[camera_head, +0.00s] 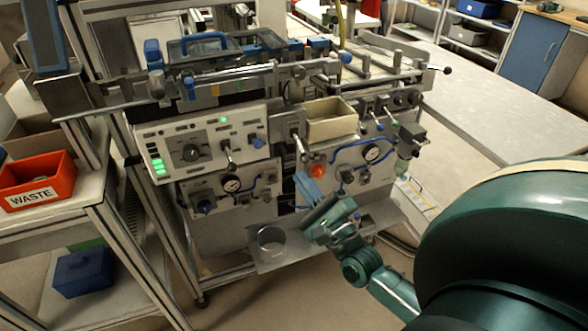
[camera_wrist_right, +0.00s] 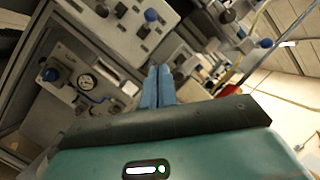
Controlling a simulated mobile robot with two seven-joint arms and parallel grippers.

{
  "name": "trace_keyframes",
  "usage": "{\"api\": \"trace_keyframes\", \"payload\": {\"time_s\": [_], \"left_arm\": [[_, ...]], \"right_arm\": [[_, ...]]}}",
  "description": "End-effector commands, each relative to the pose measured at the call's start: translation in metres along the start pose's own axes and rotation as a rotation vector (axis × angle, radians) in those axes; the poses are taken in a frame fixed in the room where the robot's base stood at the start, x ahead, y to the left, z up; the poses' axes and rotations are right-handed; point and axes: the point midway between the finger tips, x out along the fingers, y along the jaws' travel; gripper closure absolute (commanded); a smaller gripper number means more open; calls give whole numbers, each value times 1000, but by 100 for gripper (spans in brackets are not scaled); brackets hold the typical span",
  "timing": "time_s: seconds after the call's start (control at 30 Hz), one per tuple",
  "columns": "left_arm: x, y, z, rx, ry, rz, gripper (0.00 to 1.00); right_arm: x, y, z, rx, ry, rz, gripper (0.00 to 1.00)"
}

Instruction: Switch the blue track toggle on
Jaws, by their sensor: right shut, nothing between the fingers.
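The white control panel (camera_head: 208,140) is on the front of the machine, left of my right gripper in the head view. A blue-capped control (camera_head: 257,141) at its right end looks like the blue track toggle; what seems the same blue cap shows at the top of the right wrist view (camera_wrist_right: 150,15). I cannot read its label or tell its position. My right gripper (camera_head: 303,180) has its blue fingers together and empty. It is in front of the machine, below and right of the blue cap, apart from it. The fingers also show in the wrist view (camera_wrist_right: 158,72). My left gripper is not in view.
A metal lever (camera_head: 228,155) stands beside the blue cap. A gauge panel (camera_head: 215,190) with a blue knob (camera_head: 204,206) is below. A red button (camera_head: 318,171) and a beige bin (camera_head: 330,122) are near my right gripper. A red WASTE bin (camera_head: 38,180) stands at left.

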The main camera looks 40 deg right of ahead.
Motion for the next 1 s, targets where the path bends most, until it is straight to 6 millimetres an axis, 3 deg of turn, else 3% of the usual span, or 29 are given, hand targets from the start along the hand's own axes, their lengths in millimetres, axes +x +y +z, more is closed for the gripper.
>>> {"api": "trace_keyframes", "payload": {"time_s": [0.1,0.3,1.0], "left_arm": [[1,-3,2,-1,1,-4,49],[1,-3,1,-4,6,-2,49],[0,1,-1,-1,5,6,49]], "right_arm": [[-21,-2,1,-2,1,3,100],[-37,-6,4,-2,1,1,100],[-39,-4,7,-31,0,17,100]]}}
